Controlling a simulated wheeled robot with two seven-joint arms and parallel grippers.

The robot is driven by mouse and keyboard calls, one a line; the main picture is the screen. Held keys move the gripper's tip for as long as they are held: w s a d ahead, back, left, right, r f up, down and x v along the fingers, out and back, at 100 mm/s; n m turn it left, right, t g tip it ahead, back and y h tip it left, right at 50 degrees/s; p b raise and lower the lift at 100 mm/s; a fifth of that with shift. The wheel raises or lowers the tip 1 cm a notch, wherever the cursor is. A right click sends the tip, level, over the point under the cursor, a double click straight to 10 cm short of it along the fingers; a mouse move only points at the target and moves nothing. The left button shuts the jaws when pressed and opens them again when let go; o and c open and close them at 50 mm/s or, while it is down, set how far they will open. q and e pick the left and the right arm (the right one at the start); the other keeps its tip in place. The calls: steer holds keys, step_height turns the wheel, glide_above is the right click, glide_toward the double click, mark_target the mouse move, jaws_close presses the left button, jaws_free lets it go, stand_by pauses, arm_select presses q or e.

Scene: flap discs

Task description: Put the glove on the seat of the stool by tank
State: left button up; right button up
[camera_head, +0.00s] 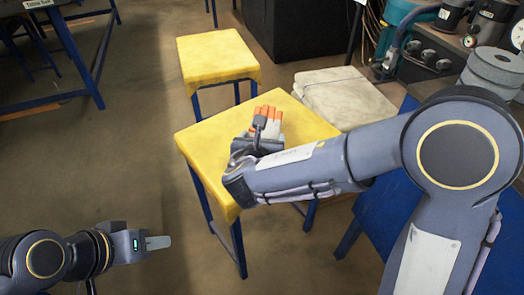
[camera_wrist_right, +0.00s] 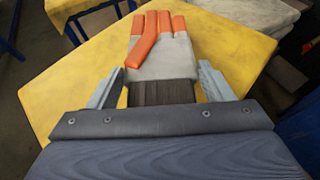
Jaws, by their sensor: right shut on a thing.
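The glove (camera_head: 268,118) is pale grey with orange fingers and a dark cuff. In the head view it is over the seat of the near yellow stool (camera_head: 205,145), fingers pointing away from me. My right gripper (camera_head: 264,135) is shut on the cuff. The right wrist view shows the glove (camera_wrist_right: 165,55) palm flat, its cuff between the jaws (camera_wrist_right: 165,92), above the yellow seat (camera_wrist_right: 60,95). I cannot tell whether the glove touches the seat. My left gripper (camera_head: 158,242) is at the lower left, away from the stools; its finger gap is hidden.
A second yellow stool (camera_head: 215,58) stands behind the near one. A stool with a pale grey cover (camera_head: 345,98) is to the right. A teal machine (camera_head: 395,35) and a bench with grey discs (camera_head: 492,72) are at the far right.

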steer(key=shift+w+f, duration=0.2)
steer(key=shift+f, duration=0.05)
steer(key=f, duration=0.1)
steer(key=f+b, duration=0.1)
steer(key=f, duration=0.1)
steer(key=shift+w+f+b, duration=0.25)
steer(key=shift+f+b, duration=0.1)
steer(key=shift+r, duration=0.1)
steer(key=shift+f, duration=0.25)
steer(key=o, duration=1)
steer(key=shift+r, duration=0.1)
steer(key=shift+s+r, duration=0.2)
steer(key=shift+r, duration=0.15)
steer(key=p+v, duration=0.3)
steer(key=v, duration=0.8)
steer(key=shift+s, duration=0.3)
